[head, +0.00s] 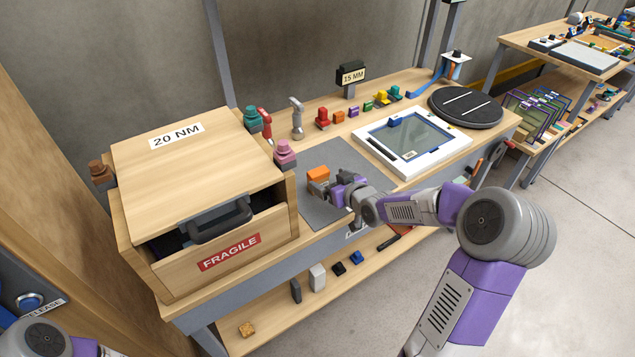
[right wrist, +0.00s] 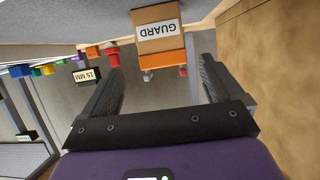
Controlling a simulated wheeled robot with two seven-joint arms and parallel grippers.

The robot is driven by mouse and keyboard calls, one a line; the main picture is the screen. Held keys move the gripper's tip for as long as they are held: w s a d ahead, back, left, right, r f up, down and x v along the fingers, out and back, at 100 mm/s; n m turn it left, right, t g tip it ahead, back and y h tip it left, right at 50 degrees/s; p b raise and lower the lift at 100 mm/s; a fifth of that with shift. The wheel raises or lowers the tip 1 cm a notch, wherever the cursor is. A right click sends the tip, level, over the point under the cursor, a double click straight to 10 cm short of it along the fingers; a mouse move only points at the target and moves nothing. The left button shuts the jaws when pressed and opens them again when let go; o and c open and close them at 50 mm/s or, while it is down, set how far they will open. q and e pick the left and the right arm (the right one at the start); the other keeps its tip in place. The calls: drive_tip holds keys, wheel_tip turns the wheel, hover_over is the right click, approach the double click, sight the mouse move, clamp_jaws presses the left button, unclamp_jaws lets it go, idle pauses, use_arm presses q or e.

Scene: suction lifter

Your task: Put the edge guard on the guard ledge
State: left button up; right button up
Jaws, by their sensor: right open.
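An orange piece (head: 318,174), which looks like the edge guard, is at the left part of the grey mat (head: 325,211) on the bench. In the right wrist view, which is upside down, the orange piece (right wrist: 160,59) adjoins a tan block (right wrist: 155,14) with a white label reading GUARD. I cannot tell whether this tan block is the guard ledge. My right gripper (head: 342,190) is just right of the orange piece. Its fingers (right wrist: 161,75) are open and spread to both sides of it, with nothing visibly gripped. My left gripper is outside the head view.
A wooden case (head: 180,185) marked 20 NM and FRAGILE stands left of the mat. A pink-topped knob (head: 285,152) is close behind. A white framed panel (head: 412,142) and a black turntable (head: 466,107) lie right. Several small coloured parts line the back.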

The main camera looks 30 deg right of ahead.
sight(321, 176)
drive_tip(key=b+x, duration=0.1)
drive_tip(key=x, duration=0.3)
drive_tip(key=shift+w+a, duration=0.1)
drive_tip(key=shift+a, duration=0.05)
drive_tip(key=c, duration=1.2)
drive_tip(key=shift+r, duration=0.1)
